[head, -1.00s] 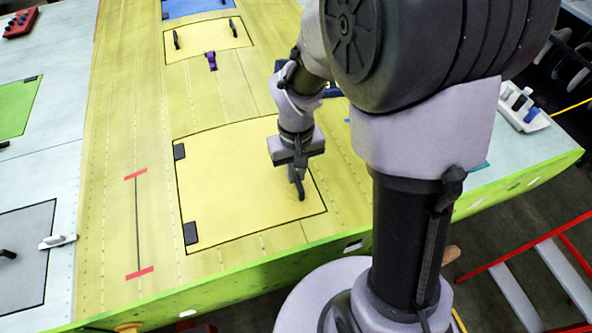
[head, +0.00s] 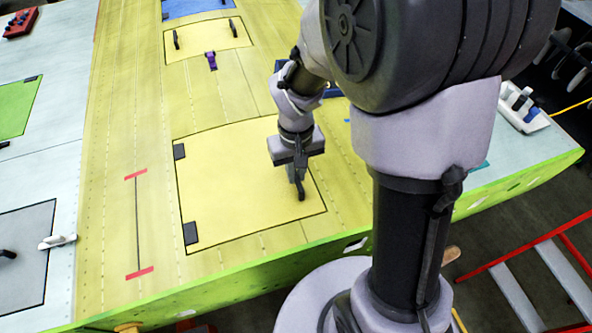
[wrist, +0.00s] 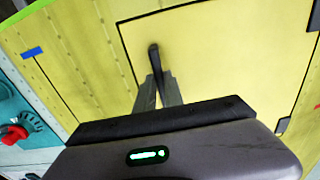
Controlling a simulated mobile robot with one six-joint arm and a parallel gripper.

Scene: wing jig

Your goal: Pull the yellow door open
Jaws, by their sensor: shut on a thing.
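The yellow door (head: 235,190) is a large panel in the yellow wing surface, with a dark outline and two black hinges (head: 190,233) on its left edge. It lies flush with the skin around it, as far as I can see. Its dark handle (wrist: 154,58) stands near the edge opposite the hinges. My gripper (head: 299,190) is over the right part of the door, with its fingers shut on the handle. In the wrist view the fingers (wrist: 158,92) close around the handle's near end, and the far end sticks out.
A smaller yellow panel with two dark handles (head: 208,40) and a purple clamp (head: 211,60) lie farther up. A grey panel (head: 25,255) and a green panel (head: 15,108) are at left. A white tray (head: 523,110) sits at right. A red-railed ladder (head: 530,285) stands lower right.

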